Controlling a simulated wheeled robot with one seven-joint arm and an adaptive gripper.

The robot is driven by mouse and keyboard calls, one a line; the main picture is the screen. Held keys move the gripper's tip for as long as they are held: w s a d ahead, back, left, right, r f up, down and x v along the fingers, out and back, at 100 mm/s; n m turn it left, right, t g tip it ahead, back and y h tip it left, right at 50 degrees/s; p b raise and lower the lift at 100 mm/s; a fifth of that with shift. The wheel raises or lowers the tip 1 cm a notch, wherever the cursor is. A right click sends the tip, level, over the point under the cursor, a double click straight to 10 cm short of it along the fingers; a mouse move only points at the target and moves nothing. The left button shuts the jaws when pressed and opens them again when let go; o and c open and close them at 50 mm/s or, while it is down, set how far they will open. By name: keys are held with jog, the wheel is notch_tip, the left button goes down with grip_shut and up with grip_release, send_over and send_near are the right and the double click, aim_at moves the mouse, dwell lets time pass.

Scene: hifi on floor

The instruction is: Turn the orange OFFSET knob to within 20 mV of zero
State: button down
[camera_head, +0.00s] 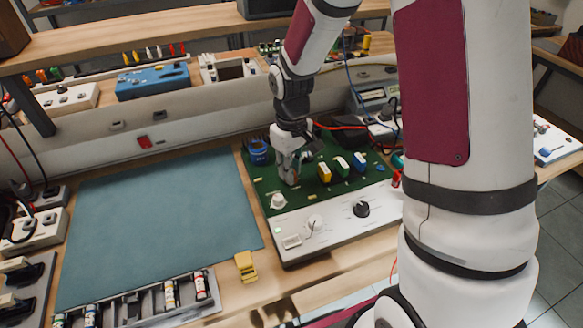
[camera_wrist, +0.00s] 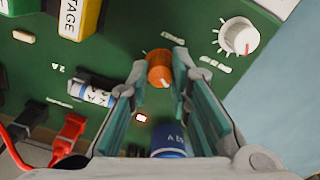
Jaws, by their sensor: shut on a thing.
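The orange OFFSET knob (camera_wrist: 159,68) stands on the green circuit board (camera_wrist: 120,50), with a pale pointer mark on its face. My gripper (camera_wrist: 163,72) is shut on the knob, one finger on each side of it. In the head view my gripper (camera_head: 290,178) points down onto the left part of the green board (camera_head: 262,186) and hides the knob. A meter with a pale display (camera_head: 373,96) stands behind the board at the right; its reading is too small to tell.
A white knob (camera_wrist: 238,37) sits close to my fingers, and a blue cylinder (camera_wrist: 170,142) is between them and the wrist. Yellow, white and blue parts (camera_head: 341,166) stand right of my gripper. The teal mat (camera_head: 160,225) at left is clear.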

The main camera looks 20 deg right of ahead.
jog(key=c, duration=1.4)
grip_release()
jog(key=shift+c, duration=0.2)
jog(key=shift+r, duration=0.1)
notch_tip(320, 180, up, 12)
